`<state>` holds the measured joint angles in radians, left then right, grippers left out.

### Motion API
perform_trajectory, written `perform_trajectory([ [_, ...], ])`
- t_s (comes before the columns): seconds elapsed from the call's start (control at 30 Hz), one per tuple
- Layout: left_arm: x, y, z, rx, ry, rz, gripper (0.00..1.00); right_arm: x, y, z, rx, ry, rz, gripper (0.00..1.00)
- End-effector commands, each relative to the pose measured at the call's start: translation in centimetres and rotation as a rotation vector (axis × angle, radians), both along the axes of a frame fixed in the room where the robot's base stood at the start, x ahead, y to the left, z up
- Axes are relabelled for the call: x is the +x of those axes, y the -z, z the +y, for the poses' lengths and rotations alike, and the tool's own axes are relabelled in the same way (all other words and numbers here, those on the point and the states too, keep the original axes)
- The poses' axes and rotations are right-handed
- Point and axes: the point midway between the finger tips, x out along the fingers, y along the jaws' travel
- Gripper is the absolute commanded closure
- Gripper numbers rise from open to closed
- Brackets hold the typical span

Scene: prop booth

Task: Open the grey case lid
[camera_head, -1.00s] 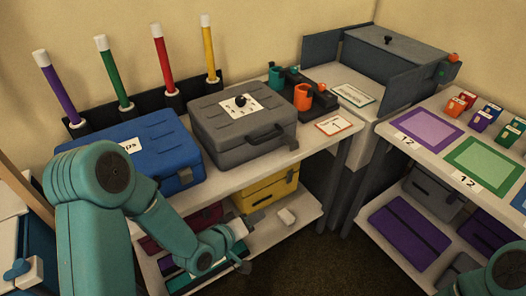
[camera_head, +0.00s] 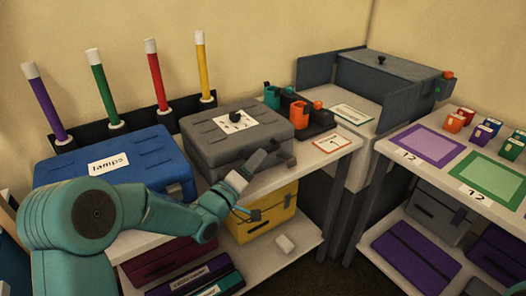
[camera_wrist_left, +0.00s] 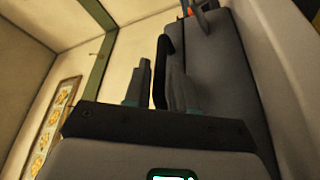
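In the left wrist view, the gripper's two fingers (camera_wrist_left: 160,70) are apart. The black handle (camera_wrist_left: 163,48) shows between them, and I cannot tell whether either finger touches it. The case body (camera_wrist_left: 222,90) fills the right of that view. My right gripper is out of view.
A blue case (camera_head: 140,155) stands left of the grey one. Coloured sticks (camera_head: 155,75) stand behind. Orange and teal cups (camera_head: 300,110) and a card (camera_head: 332,143) lie to the right. A yellow case (camera_head: 265,215) is on the shelf below.

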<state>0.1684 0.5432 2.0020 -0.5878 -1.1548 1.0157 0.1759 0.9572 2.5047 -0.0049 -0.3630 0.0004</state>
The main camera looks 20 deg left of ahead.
Motion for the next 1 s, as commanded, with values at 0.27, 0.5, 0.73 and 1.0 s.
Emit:
perform_trajectory([
  [0.27, 2.9, -0.6, -1.0, 0.000, -0.001, 0.001, 0.75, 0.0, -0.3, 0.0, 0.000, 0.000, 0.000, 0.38],
  [0.5, 3.2, -0.6, -1.0, 0.000, -0.001, 0.002, 0.75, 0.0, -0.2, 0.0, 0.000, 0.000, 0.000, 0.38],
  [0.73, 3.1, -0.6, -1.0, 0.000, -0.001, 0.002, 1.00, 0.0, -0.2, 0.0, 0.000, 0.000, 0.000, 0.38],
  [1.0, 3.1, -1.7, -1.0, -0.020, -0.001, 0.015, 1.00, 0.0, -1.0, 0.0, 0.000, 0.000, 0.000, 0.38],
])
